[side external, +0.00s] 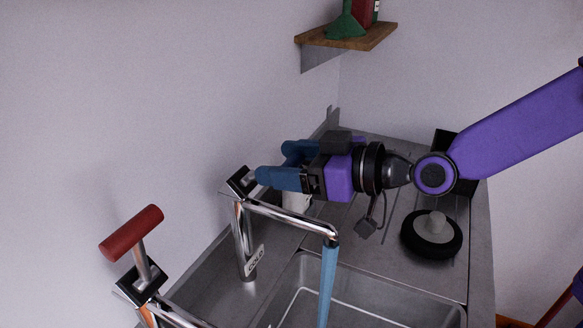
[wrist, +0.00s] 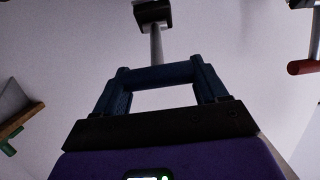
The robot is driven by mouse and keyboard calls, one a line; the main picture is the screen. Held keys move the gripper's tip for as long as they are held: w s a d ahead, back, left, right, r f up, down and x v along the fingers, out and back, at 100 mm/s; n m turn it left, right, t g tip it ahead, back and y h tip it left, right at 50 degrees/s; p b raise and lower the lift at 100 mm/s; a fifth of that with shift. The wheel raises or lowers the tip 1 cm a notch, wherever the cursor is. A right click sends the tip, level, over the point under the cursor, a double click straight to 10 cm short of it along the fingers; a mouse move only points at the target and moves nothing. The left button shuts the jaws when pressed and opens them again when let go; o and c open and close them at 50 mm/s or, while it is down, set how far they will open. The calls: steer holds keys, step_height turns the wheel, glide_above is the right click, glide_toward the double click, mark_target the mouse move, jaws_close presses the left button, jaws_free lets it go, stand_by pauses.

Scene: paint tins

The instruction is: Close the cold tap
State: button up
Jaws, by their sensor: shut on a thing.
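The cold tap (side external: 243,235) is a chrome tap with a COLD label on its column and a black block on top. A blue stream of water (side external: 326,285) runs from its spout into the sink. My gripper (side external: 275,163) has blue fingers and is at the top of this tap. In the wrist view my gripper (wrist: 160,78) is shut on the tap's dark blue crossbar handle (wrist: 157,72), which lies between the fingers. The stem (wrist: 156,46) joins it to the black block (wrist: 152,13). In the side view the fingers mostly hide the handle.
A second tap with a red handle (side external: 131,233) stands at the lower left. The steel sink (side external: 385,290) lies below. A white object (side external: 297,200) is partly hidden behind the cold tap. A black round disc (side external: 432,235) sits on the drainer. A wooden shelf (side external: 350,40) is above.

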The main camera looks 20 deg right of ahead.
mark_target(251, 173)
steer(key=shift+w+a+r+g+h, duration=0.15)
steer(key=shift+a+r+g+h, duration=0.15)
steer(key=shift+r, duration=0.2)
steer(key=shift+w+a+r, duration=0.45)
steer(key=shift+w+r, duration=0.1)
steer(key=shift+r, duration=0.2)
steer(key=shift+w+a+r, duration=0.35)
steer(key=shift+w+a, duration=0.1)
steer(key=shift+w+a+r, duration=0.25)
steer(key=shift+w+a, duration=0.75)
steer(key=shift+w+a+f, duration=0.1)
steer(key=shift+w, duration=0.05)
